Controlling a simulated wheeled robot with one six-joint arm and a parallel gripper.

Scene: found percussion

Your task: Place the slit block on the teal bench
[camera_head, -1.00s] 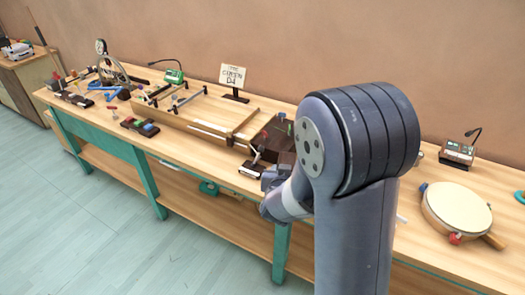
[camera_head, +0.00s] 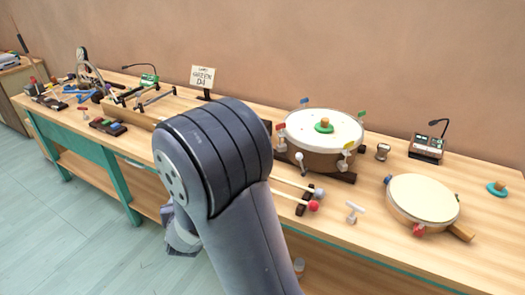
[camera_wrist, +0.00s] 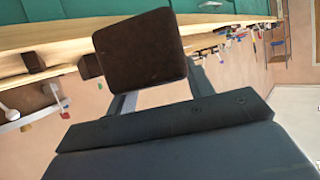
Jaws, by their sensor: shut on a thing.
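My gripper (camera_wrist: 146,72) is shut on a dark brown block, the slit block (camera_wrist: 140,46), held between its two fingers in the wrist view. No slit can be made out on the face that shows. In the head view my arm hides the block, and the fingers cannot be made out. The teal bench (camera_head: 375,236) has a pale wooden top and teal legs and runs along the wall. My arm is in front of its front edge. Whether the block touches anything cannot be told; it looks clear of the bench.
A large drum (camera_head: 318,160), mallets (camera_head: 300,188), a small T-shaped key (camera_head: 354,212) and a round frame drum (camera_head: 423,198) occupy the right part. Wooden racks, a card sign (camera_head: 202,77) and tools crowd the left. Bare wood shows along the front edge.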

